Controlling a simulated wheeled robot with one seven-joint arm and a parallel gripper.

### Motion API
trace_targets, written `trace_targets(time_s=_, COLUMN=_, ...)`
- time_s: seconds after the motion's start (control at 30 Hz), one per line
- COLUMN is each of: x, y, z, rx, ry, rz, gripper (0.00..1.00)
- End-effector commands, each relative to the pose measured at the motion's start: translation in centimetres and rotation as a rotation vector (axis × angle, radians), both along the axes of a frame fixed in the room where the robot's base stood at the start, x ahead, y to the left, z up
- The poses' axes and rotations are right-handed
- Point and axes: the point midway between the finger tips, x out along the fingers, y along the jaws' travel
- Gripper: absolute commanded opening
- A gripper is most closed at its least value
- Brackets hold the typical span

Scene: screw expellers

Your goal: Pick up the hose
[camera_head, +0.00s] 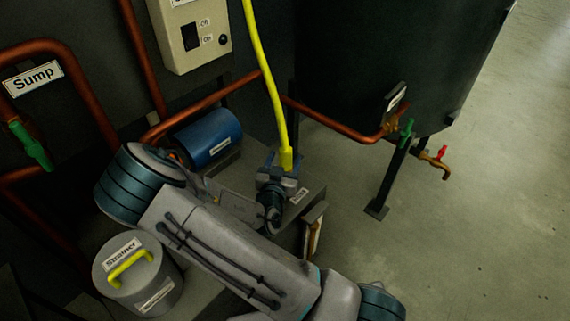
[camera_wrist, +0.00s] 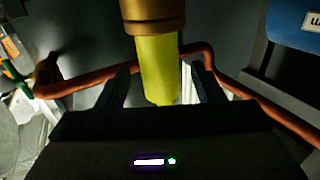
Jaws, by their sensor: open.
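The yellow hose (camera_head: 277,95) hangs down from the top edge in the head view, its lower end at my gripper (camera_head: 284,166). In the wrist view the yellow hose (camera_wrist: 158,65) has a brass-coloured collar (camera_wrist: 152,13) at the top of the picture. The hose lies between the two dark fingers of my gripper (camera_wrist: 160,85), which are open on either side of it. Gaps show between the hose and the fingers. The hose's far part is hidden behind the palm in the wrist view.
A dark tank (camera_head: 375,70) on legs stands right of the hose, with a green-handled valve (camera_head: 406,132). Copper pipes (camera_head: 335,128) run behind. A blue motor (camera_head: 208,139), a control box (camera_head: 192,37) and a strainer (camera_head: 140,281) are to the left. Floor at right is clear.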

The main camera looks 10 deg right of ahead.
Motion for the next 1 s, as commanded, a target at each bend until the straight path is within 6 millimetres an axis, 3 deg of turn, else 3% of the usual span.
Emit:
trace_targets(time_s=0.2, x=2.9, y=-1.5, z=-0.1, rx=0.001, ry=-0.003, rz=-0.002, gripper=0.61)
trace_targets(time_s=0.5, x=3.5, y=-1.8, z=0.1, rx=0.000, ry=0.000, rz=-0.001, gripper=0.61)
trace_targets(time_s=0.53, x=3.5, y=-1.8, z=0.1, rx=0.000, ry=0.000, rz=-0.001, gripper=0.58)
trace_targets(time_s=0.73, x=3.5, y=-1.8, z=0.0, rx=0.000, ry=0.000, rz=-0.001, gripper=0.05)
trace_targets(time_s=1.0, x=3.5, y=-1.8, z=0.2, rx=0.000, ry=-0.001, rz=-0.001, gripper=0.05)
